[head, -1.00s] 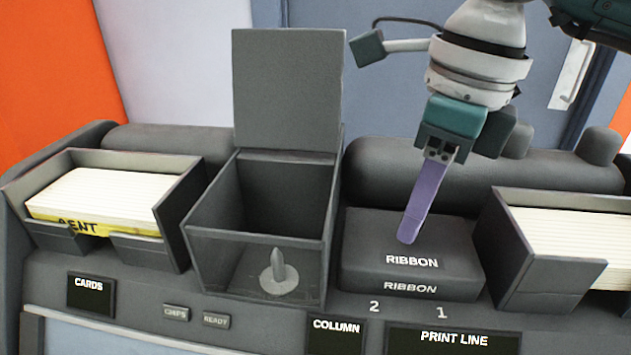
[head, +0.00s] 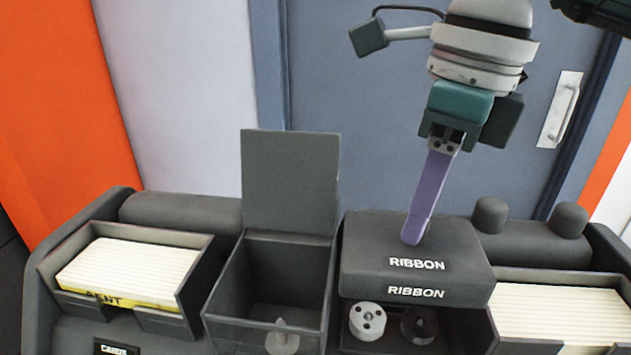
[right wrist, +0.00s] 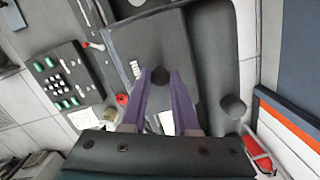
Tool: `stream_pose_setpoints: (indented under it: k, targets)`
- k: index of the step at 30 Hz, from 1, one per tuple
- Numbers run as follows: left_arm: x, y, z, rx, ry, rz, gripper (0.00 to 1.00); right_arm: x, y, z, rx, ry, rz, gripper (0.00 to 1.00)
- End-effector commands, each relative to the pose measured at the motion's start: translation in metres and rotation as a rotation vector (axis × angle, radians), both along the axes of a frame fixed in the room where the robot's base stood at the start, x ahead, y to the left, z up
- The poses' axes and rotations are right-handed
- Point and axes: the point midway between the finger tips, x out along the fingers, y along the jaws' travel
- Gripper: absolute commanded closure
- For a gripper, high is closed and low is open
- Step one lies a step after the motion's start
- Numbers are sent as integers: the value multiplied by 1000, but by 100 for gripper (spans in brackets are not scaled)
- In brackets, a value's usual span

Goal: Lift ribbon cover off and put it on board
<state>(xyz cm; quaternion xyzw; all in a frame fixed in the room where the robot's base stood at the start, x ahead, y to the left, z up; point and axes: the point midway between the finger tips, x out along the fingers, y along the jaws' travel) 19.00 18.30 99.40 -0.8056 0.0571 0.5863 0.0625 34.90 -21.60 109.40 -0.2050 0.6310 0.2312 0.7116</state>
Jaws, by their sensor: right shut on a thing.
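The ribbon cover (head: 380,258) is a dark grey box-like lid with RIBBON written on its top and front. My right gripper (head: 412,238) is shut on it from above, with purple fingers. In the right wrist view the fingers (right wrist: 160,82) meet at a small dark knob on the dark cover. The cover hangs above its opening, roughly level. A white spool (head: 368,320) and a dark spool (head: 418,325) show in the recess below it. My left gripper is not in view. I cannot make out the board in these frames.
An open bin (head: 225,300) with a raised lid (head: 290,180) and a spindle stands left of the cover. A card tray (head: 195,280) is further left, and another card stack (head: 560,315) is on the right. Two rounded knobs (head: 570,218) stand behind.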

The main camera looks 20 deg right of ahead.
Motion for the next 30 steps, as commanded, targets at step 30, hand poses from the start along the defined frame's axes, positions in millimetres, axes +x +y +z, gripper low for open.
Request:
stream_pose_setpoints:
  k: [30]
  targets:
    - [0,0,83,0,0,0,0,0,0,116,1,-2,0,100]
